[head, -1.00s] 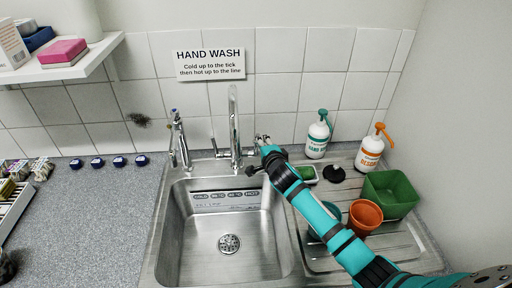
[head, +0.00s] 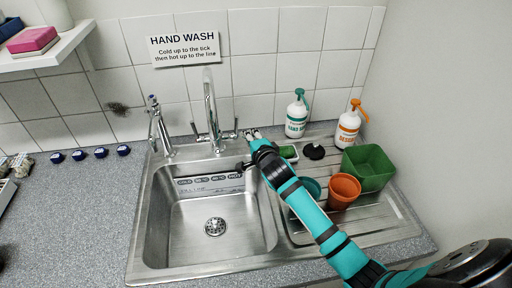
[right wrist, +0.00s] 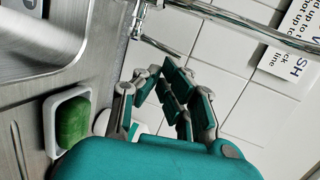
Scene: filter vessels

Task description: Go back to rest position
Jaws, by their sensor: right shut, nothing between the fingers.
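My right gripper (head: 252,133) reaches over the back right edge of the sink, empty and with its fingers shut. It is just right of the mixer tap (head: 209,112), apart from the tap's right lever. In the right wrist view the gripper's fingers (right wrist: 165,82) fill the middle, with the tap's chrome lever (right wrist: 138,20) and spout beyond them. My left gripper is not in view.
The steel sink (head: 172,205) is empty. Right of my arm are a green sponge in a white dish (right wrist: 58,142), a black plug (head: 314,151), two pump bottles (head: 297,115), an orange pot (head: 343,192), a teal pot and a green tub (head: 372,165).

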